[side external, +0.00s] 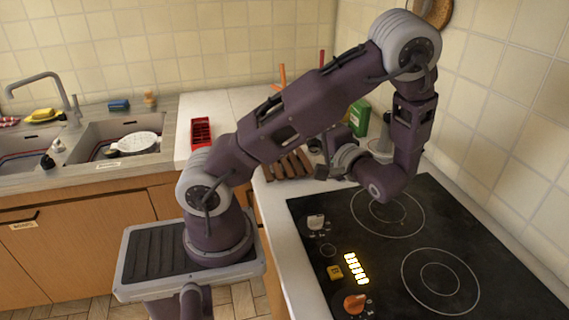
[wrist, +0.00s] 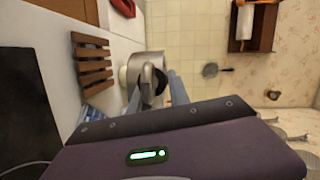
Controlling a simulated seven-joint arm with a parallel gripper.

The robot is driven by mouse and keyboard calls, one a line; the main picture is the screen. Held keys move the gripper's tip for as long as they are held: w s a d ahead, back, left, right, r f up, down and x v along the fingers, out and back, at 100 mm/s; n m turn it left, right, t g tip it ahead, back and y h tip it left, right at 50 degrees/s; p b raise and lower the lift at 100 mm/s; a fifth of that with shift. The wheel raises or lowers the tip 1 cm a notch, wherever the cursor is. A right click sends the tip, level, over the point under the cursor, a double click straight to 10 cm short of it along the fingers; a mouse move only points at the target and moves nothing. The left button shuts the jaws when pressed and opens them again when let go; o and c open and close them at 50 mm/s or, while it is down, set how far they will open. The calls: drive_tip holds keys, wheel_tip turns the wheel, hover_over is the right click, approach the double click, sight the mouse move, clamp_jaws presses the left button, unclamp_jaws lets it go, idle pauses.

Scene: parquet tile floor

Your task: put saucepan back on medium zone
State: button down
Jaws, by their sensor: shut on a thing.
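A shiny metal vessel that looks like the saucepan (wrist: 150,64) is in the wrist view. My gripper (wrist: 154,92) is shut on its dark handle, with one finger on each side. In the side external view my gripper (side external: 343,160) is by the slatted wooden rack, left of the hob; the saucepan is hard to tell apart from it there. The black hob (side external: 390,262) has a rear ringed zone (side external: 388,233) and a front ringed zone (side external: 440,311); no pan shows on either. I cannot tell which zone is medium.
The wooden rack (side external: 288,167) lies on the counter, also in the wrist view (wrist: 92,62). A green box (side external: 359,117) stands behind my arm. A red tray (side external: 201,133) sits further left, near the sink (side external: 88,153). An orange knob (side external: 354,303) is at the hob's front.

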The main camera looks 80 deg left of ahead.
drive_tip(key=g, duration=0.1)
drive_tip(key=s+n+g, duration=0.2)
drive_tip(key=shift+s+a+f+h, duration=0.15)
drive_tip(key=shift+a+h, duration=0.1)
drive_tip(key=shift+h, duration=0.15)
wheel_tip(320, 180, down, 10)
drive_tip(key=shift+r, duration=0.25)
drive_tip(key=shift+f, duration=0.1)
drive_tip(key=c, duration=1.2)
unclamp_jaws()
drive_tip(key=shift+c, duration=0.2)
